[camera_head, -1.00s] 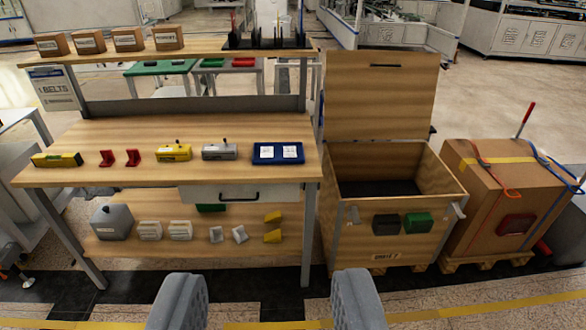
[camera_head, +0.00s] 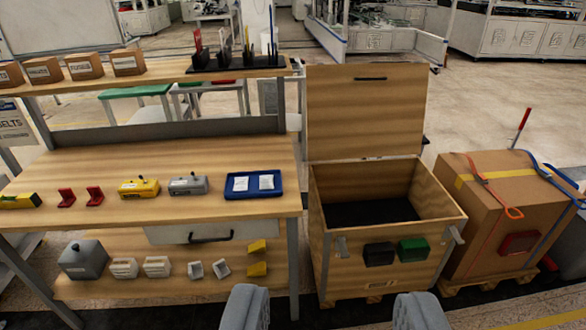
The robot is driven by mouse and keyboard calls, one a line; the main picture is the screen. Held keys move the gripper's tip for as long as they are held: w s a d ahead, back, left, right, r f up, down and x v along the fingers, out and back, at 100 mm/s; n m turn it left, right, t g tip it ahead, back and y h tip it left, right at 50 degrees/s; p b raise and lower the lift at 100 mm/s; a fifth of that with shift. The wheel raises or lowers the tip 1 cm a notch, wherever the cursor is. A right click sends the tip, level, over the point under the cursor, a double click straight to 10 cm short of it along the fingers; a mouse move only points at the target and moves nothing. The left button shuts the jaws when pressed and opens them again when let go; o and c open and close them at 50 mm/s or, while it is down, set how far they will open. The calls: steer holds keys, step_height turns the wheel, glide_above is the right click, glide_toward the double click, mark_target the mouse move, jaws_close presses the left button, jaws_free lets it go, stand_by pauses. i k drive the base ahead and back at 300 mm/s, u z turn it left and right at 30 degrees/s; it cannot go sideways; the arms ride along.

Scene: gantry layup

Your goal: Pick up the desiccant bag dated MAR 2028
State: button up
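Two small white bags, a left one (camera_head: 242,184) and a right one (camera_head: 267,182), lie side by side in a blue tray (camera_head: 230,194) at the right end of the wooden workbench. They look like desiccant bags. Their print is too small to read, so I cannot tell which is dated MAR 2028. My gripper (camera_head: 332,312) shows at the bottom edge, its two grey fingers wide apart with nothing between them. It is in front of the bench and crate, well short of the tray.
The workbench (camera_head: 150,165) also carries a grey device (camera_head: 188,185), a yellow device (camera_head: 139,188) and red brackets (camera_head: 94,196). A shelf with cartons (camera_head: 84,67) runs above. An open wooden crate (camera_head: 330,235) stands right of the bench, beside a strapped carton (camera_head: 490,215).

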mark_target(266, 181)
steer(key=u, duration=0.15)
steer(key=i, duration=1.6)
steer(key=u, duration=0.7)
